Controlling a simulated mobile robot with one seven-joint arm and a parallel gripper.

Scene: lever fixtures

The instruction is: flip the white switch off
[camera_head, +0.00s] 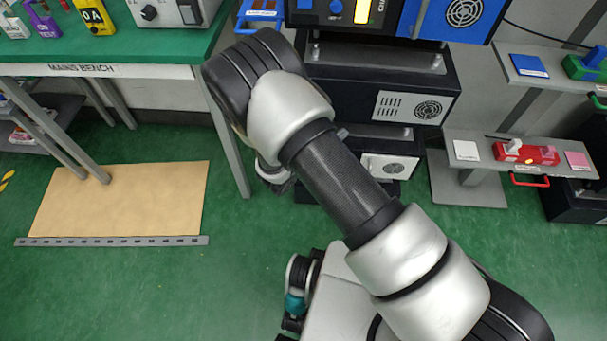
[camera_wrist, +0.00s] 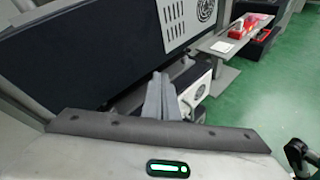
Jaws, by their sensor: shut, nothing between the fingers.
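I cannot tell for sure which part is the white switch. A red fixture (camera_head: 527,152) with a small white lever (camera_head: 513,146) sits on the grey side shelf at the right; it also shows small at the top of the wrist view (camera_wrist: 246,25). A white box (camera_head: 172,10) with a black knob and a dark rocker stands on the bench at the upper left, cut off by the frame edge. My gripper (camera_wrist: 161,95) is shut and empty, beside the dark equipment stack in the wrist view. In the head view my arm mostly hides it.
The dark equipment stack (camera_head: 440,75) with blue units on top stands close behind my arm. A green-topped bench (camera_head: 110,48) is at the left. A tan mat (camera_head: 125,200) lies on the green floor.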

